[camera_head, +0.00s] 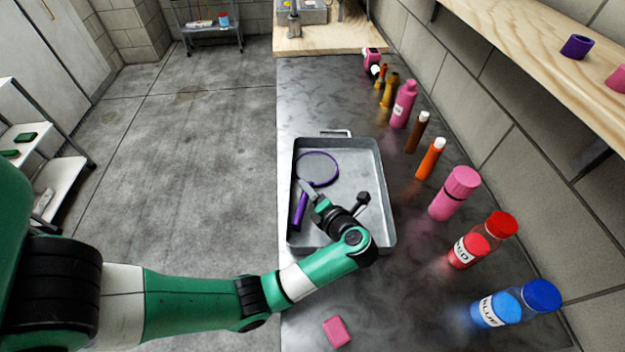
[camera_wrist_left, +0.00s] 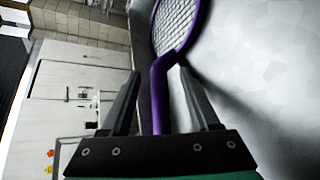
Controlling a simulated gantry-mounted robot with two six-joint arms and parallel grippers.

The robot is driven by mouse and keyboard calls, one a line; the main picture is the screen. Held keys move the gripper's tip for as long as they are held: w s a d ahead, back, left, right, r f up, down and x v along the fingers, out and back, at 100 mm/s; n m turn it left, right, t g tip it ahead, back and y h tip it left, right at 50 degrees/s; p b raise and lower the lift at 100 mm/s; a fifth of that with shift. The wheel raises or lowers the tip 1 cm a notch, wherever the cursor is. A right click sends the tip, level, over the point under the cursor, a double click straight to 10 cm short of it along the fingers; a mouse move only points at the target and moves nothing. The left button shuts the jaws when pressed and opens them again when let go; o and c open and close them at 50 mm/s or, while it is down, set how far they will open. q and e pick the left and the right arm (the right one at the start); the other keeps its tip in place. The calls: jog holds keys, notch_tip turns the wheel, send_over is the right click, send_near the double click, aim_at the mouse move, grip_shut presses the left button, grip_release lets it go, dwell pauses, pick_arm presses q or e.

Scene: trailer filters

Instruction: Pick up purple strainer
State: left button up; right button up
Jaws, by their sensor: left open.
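The purple strainer (camera_head: 317,168) lies in a grey metal tray (camera_head: 358,160), its mesh ring near the tray's far left corner. Its purple handle (camera_head: 300,212) runs toward the near side along the left wall. My left gripper (camera_head: 308,188) is open inside the tray, over the strainer. In the left wrist view, the strainer's handle (camera_wrist_left: 160,100) lies between the two open fingers (camera_wrist_left: 158,76), with the mesh beyond the tips. Contact between fingers and handle cannot be told. My right gripper does not show.
A row of bottles and tubes stands right of the tray, including a red bottle (camera_head: 470,249), a blue bottle (camera_head: 503,307) and a pink bottle (camera_head: 454,194). A pink block (camera_head: 337,332) lies near the front. A wooden shelf (camera_head: 545,62) overhangs the right side.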

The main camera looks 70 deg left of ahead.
pick_arm(q)
grip_shut()
dwell(0.3)
